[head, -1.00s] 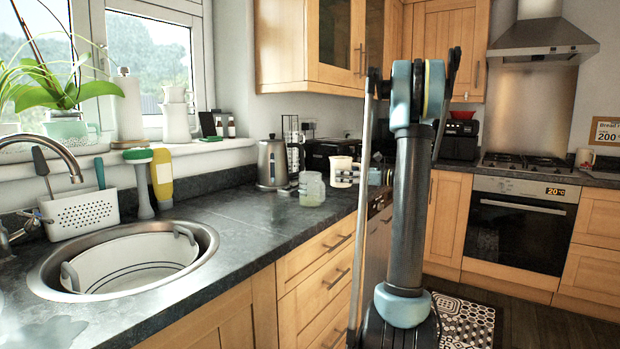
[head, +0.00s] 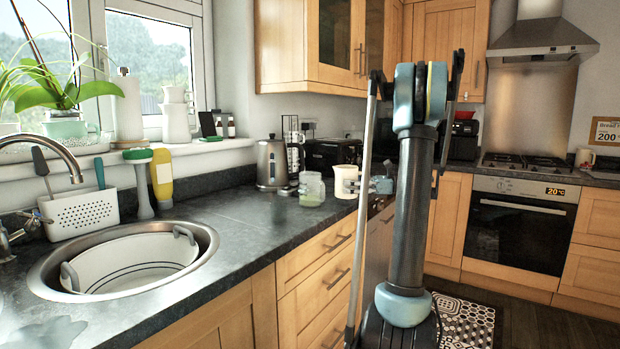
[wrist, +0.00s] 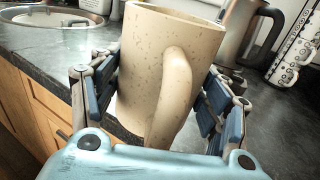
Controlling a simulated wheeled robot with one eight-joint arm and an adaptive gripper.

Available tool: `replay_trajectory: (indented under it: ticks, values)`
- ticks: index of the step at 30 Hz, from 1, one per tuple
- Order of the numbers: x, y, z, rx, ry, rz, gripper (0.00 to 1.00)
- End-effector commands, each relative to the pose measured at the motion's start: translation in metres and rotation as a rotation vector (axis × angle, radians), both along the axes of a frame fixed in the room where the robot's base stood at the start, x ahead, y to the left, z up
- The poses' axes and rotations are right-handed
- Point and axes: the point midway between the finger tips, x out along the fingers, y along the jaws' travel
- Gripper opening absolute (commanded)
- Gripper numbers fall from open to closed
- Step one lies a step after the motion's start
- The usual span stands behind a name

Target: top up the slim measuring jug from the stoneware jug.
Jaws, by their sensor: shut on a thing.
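The stoneware jug (head: 345,181), cream and speckled, is in my gripper (head: 380,185) at the counter's front edge. In the wrist view the jug (wrist: 150,60) stands about upright between the blue finger pads of my gripper (wrist: 160,95), its handle towards the camera. Its contents are hidden. A clear measuring jug (head: 311,188) stands on the counter just left of the stoneware jug in the head view, with some pale greenish liquid low inside. The two jugs look close but apart. I cannot make out the measuring jug in the wrist view.
A steel kettle (head: 271,164) stands behind the measuring jug, with a black toaster (head: 332,153) to its right. A round sink (head: 205,238) holding a white tub (head: 135,262) lies at left. The counter (head: 255,215) between sink and jugs is clear.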

Motion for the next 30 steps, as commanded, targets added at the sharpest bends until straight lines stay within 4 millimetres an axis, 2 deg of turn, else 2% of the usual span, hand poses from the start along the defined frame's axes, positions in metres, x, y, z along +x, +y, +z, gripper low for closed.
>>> replay_trajectory:
  ticks: [30]
  values:
    - [0.004, 0.022, 0.027, -0.419, 0.069, 0.001, 0.20]
